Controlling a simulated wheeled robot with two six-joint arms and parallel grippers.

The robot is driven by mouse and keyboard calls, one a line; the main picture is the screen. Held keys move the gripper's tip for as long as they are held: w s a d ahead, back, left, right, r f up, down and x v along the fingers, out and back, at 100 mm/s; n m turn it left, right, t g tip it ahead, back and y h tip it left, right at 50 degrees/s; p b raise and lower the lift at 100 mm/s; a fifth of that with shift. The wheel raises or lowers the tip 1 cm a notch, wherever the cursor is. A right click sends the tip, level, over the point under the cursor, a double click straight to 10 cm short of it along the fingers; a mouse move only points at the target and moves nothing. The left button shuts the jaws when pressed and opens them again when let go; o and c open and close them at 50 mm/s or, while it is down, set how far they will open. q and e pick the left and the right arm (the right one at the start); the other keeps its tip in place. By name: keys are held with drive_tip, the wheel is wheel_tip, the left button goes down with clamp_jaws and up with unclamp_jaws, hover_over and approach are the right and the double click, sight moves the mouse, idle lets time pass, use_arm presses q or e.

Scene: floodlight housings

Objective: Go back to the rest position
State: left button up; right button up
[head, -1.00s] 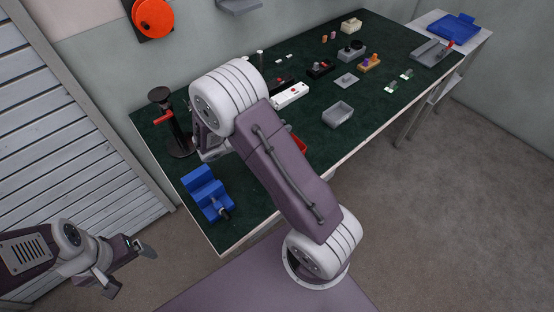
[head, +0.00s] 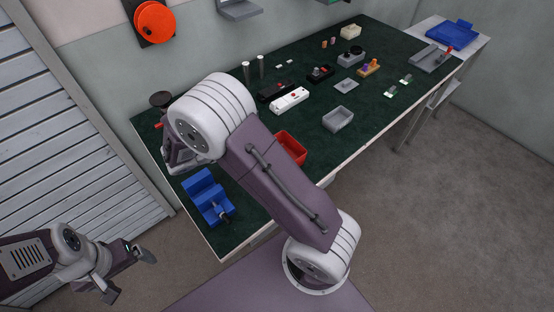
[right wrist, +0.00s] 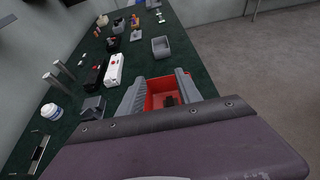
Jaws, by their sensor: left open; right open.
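My left gripper (head: 130,274) is open and empty at the lower left of the head view, over the floor and off the bench. My right gripper (right wrist: 160,88) is open in the right wrist view. Its two grey fingers stand apart, and a red bin (right wrist: 158,84) with a small dark thing in it shows between and beyond them. In the head view my right arm covers part of the bench, and its fingers are mostly hidden. The red bin (head: 292,148) shows just right of that arm.
The green-topped bench (head: 310,155) carries a blue vise-like block (head: 207,196), a white power strip (head: 289,99), a grey bin (head: 338,119) and several small parts. A blue tray (head: 452,33) sits on a side table. The floor (head: 440,200) at right is clear.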

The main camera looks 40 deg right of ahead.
drive_tip(key=shift+s+a+r, duration=0.1)
drive_tip(key=shift+a+r, duration=0.15)
drive_tip(key=shift+a, duration=0.4)
drive_tip(key=s+d+r+m+g+y, duration=0.3)
drive_tip(key=s+d+m, duration=0.2)
drive_tip(key=s+d, duration=0.15)
drive_tip(key=s+a+f+m+g+y, duration=0.1)
drive_tip(key=s+a+f+m+y, duration=0.25)
drive_tip(key=s, duration=0.25)
drive_tip(key=a+f+m+t+y, duration=0.2)
drive_tip(key=a+f+m+y, duration=0.1)
drive_tip(key=a+m, duration=0.2)
drive_tip(key=w+a+f+m+t+y, duration=0.1)
drive_tip(key=a+f+m+t+y, duration=0.1)
drive_tip(key=a+f+m+y, duration=0.1)
drive_tip(key=a+m+y, duration=0.1)
drive_tip(key=a+m, duration=0.1)
drive_tip(key=a, duration=0.1)
drive_tip(key=shift+f, duration=0.35)
